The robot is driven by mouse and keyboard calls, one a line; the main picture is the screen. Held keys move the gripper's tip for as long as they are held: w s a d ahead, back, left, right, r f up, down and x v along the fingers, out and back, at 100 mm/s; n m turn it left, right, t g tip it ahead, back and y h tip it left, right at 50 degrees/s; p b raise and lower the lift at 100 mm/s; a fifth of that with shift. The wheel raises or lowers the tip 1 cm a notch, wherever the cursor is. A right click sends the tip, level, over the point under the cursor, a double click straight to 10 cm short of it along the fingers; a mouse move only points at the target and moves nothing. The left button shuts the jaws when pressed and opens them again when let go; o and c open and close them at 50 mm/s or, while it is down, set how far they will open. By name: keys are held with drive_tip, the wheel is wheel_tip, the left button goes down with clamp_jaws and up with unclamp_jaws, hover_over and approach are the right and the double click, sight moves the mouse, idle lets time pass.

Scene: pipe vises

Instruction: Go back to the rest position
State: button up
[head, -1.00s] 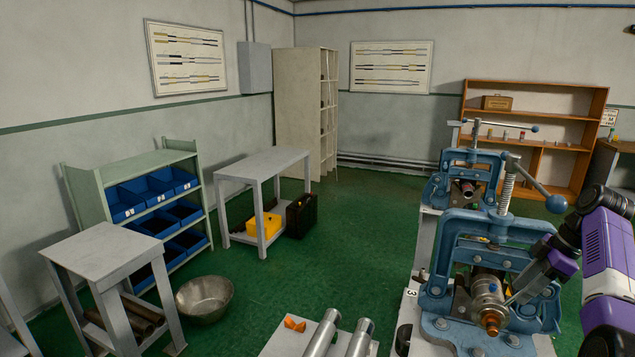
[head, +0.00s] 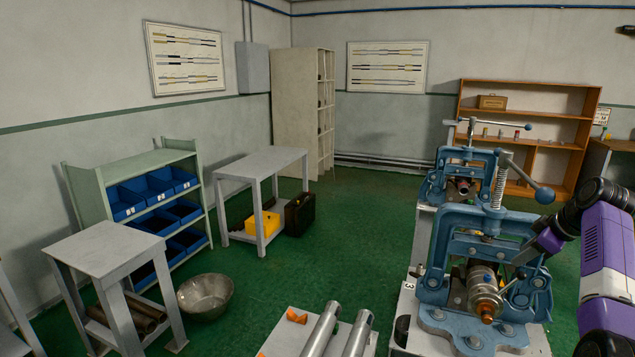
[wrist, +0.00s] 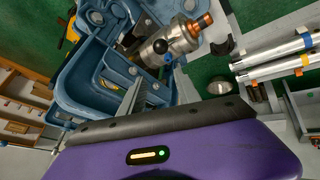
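My gripper (head: 517,272) is at the right in the head view, beside the near blue pipe vise (head: 440,255). Its two grey fingers look apart in the wrist view (wrist: 158,80), with nothing held between them. A steel fitting with a copper-coloured end (head: 484,292) sits in the near vise, lying roughly level. It also shows in the wrist view (wrist: 168,45), just beyond the fingers; whether they touch it I cannot tell. A second blue vise (head: 435,187) stands behind with a pipe end in it.
The near vise's long handle with a blue ball (head: 544,195) sticks out close to my arm. Steel pipes (head: 322,328) lie on a low stand at the front. A metal bowl (head: 205,296) is on the green floor. The middle floor (head: 335,240) is clear.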

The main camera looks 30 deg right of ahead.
drive_tip(key=w+a+f+m+t+h, duration=0.1)
drive_tip(key=a+f+m+h, duration=0.1)
drive_tip(key=w+a+f+m+t+h, duration=0.1)
drive_tip(key=a+f+m+h, duration=0.1)
drive_tip(key=w+a+f+m+t+h, duration=0.1)
drive_tip(key=a+f+m+h, duration=0.1)
drive_tip(key=f, duration=0.1)
drive_tip(key=shift+w+t+h, duration=0.3)
drive_tip(key=shift+w+t, duration=0.05)
drive_tip(key=shift+t, duration=0.05)
drive_tip(key=s+a+f+t, duration=0.15)
drive_tip(key=s+a, duration=0.35)
drive_tip(key=a, duration=0.7)
drive_tip(key=s+a+t+y, duration=0.1)
drive_tip(key=s+a+t, duration=0.25)
drive_tip(key=a, duration=0.75)
drive_tip(key=s+a+f+t, duration=0.15)
drive_tip(key=s+a, duration=0.35)
drive_tip(key=a, duration=0.7)
drive_tip(key=s+a+n+g+y, duration=0.1)
drive_tip(key=s+a+y, duration=0.2)
drive_tip(key=s+a, duration=0.6)
drive_tip(key=s+a+r+n+y, duration=0.1)
drive_tip(key=s+a+y, duration=0.3)
drive_tip(key=s+a, duration=0.4)
drive_tip(key=s+n, duration=0.1)
drive_tip(key=s, duration=0.4)
drive_tip(key=shift+a+g, duration=0.35)
drive_tip(key=shift+a, duration=0.05)
